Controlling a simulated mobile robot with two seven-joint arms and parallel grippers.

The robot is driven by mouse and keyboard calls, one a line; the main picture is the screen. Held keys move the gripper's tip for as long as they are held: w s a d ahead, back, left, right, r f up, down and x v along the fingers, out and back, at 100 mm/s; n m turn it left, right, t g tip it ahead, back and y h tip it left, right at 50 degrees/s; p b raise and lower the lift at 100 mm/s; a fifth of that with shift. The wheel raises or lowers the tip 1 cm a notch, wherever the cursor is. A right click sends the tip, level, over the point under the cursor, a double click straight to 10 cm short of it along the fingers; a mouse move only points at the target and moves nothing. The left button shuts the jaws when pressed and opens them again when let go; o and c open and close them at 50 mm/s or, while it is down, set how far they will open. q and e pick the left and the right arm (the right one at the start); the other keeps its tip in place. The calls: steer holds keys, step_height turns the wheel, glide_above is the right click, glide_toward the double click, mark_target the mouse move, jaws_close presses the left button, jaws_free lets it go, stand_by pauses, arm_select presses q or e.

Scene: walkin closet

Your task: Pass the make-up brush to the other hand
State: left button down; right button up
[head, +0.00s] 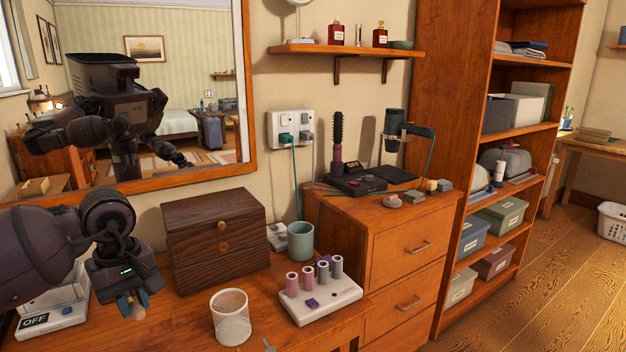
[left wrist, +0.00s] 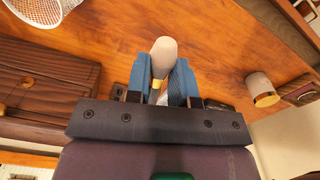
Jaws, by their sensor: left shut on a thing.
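The make-up brush (left wrist: 163,52) shows in the left wrist view as a pale, rounded piece with a gold band. It sits between the blue fingers of my left gripper (left wrist: 161,85), which is shut on it. In the head view my left gripper (head: 132,306) points down over the left part of the wooden dressing table (head: 185,318). Only a little of the brush can be made out there, as the fingers cover most of it. My right gripper is not directly in view.
A white mesh cup (head: 231,316) stands right of my left gripper, with a dark wooden box (head: 216,240) behind. Farther right are a green cup (head: 301,241) and a white stand (head: 318,303) with several rollers. A mirror (head: 150,95) hangs behind, reflecting my body.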

arm_select(q)
steer(key=s+d+f+m+p, duration=0.2)
steer(key=s+d+m+p, duration=0.4)
steer(key=s+d+m, duration=0.3)
steer(key=s+d, duration=0.1)
steer(key=s, duration=0.2)
steer(key=shift+s, duration=0.35)
arm_select(e)
steer(key=shift+t, duration=0.3)
step_height(320, 180, up, 6)
steer(key=shift+s+f, duration=0.15)
steer(key=shift+f, duration=0.05)
